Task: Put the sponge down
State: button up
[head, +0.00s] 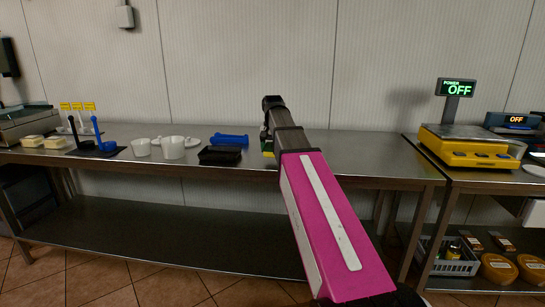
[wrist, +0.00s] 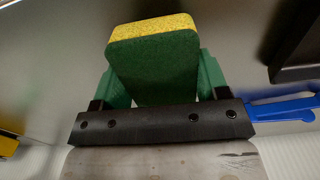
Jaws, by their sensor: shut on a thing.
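The sponge (wrist: 155,65) is yellow on one face and green on the other. In the wrist view it sits between the green fingers of my gripper (wrist: 158,85), which is shut on it. In the head view my arm hides most of my gripper, and only a small bit of yellow and green (head: 267,143) shows beside it, over the steel table (head: 325,150). I cannot tell whether the sponge touches the table.
Left of my gripper on the table are a blue object (head: 229,139), a black tray (head: 220,155), white bowls (head: 173,147) and dark-handled tools (head: 74,135). A yellow scale (head: 470,150) stands on the right-hand table. The steel right of my gripper is bare.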

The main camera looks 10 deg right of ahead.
aim_at(272, 156)
jog(key=shift+f, duration=1.7)
jog(key=shift+f, duration=0.15)
jog(key=o, duration=0.8)
notch_tip(272, 156, up, 12)
jog(key=shift+r, duration=0.2)
